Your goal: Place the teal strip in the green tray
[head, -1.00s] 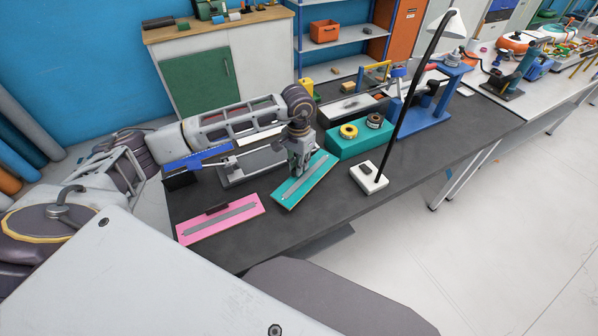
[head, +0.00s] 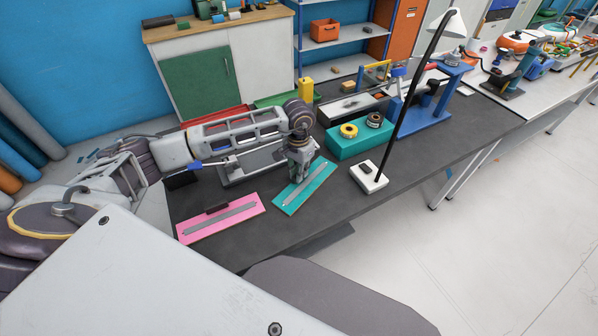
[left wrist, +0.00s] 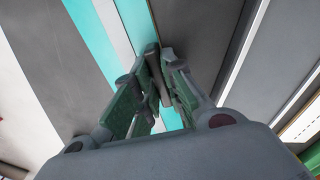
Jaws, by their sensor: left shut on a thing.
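The teal strip (head: 291,199) is a flat teal board with a grey band along its middle, lying at a slant on or just above the dark table. My left gripper (head: 300,178) points down and is shut on it near its far part. In the left wrist view, the fingers (left wrist: 160,62) close at the teal strip (left wrist: 89,30), partly hiding it. The green tray (head: 276,101) is at the back of the table, behind my left arm, which hides part of it. My right gripper is not in view.
A pink board (head: 221,219) lies left of the teal strip. A teal block (head: 352,144) with tape rolls and a lamp base (head: 368,178) are to the right. A red tray (head: 222,121) is behind my arm. The table's front edge is close.

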